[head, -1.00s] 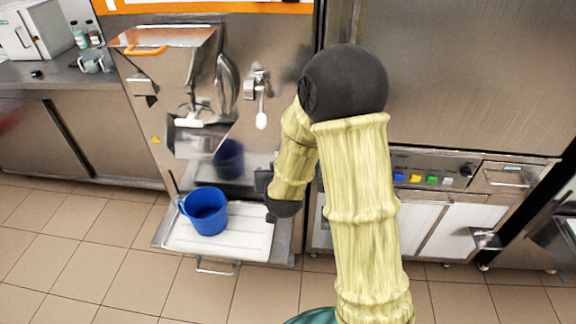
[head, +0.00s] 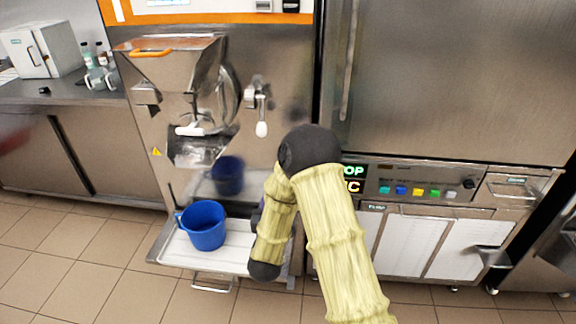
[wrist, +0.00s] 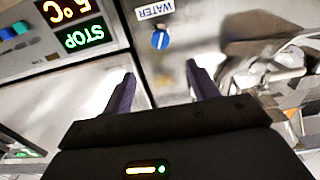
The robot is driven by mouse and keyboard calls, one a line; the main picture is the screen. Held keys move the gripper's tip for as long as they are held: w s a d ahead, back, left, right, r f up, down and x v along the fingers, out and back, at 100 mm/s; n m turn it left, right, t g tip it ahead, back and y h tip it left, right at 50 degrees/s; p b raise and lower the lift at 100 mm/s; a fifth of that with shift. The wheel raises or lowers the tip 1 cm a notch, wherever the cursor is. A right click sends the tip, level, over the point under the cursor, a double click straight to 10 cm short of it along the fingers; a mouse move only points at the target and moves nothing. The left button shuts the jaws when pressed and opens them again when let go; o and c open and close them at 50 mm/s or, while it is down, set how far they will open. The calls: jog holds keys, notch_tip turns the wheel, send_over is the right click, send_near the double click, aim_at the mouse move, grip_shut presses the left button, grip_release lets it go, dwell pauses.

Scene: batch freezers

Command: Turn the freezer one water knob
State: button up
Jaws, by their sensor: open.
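The water knob (wrist: 160,39) is a small round blue dial with a white pointer mark, seen in the wrist view under a white WATER label (wrist: 154,10) that reads upside down. My gripper (wrist: 161,82) is open and empty. Its two purple fingers stand apart, and the knob shows between and beyond their tips, not touched. In the head view my arm hides the knob and most of my gripper. The freezer (head: 283,55) with the orange top band is the steel machine left of my arm.
A blue jug (head: 204,226) stands on the freezer's white-topped drip shelf (head: 176,250), left of my arm. A white-handled lever (head: 261,128) hangs above. A control panel (head: 425,185) with lit displays and coloured buttons is to the right. Tiled floor is open in front.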

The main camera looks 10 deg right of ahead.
jog(key=p+x, duration=0.1)
jog(key=x, duration=1.6)
jog(key=shift+w, duration=0.15)
jog(key=shift+f, duration=0.1)
jog(key=c, duration=1)
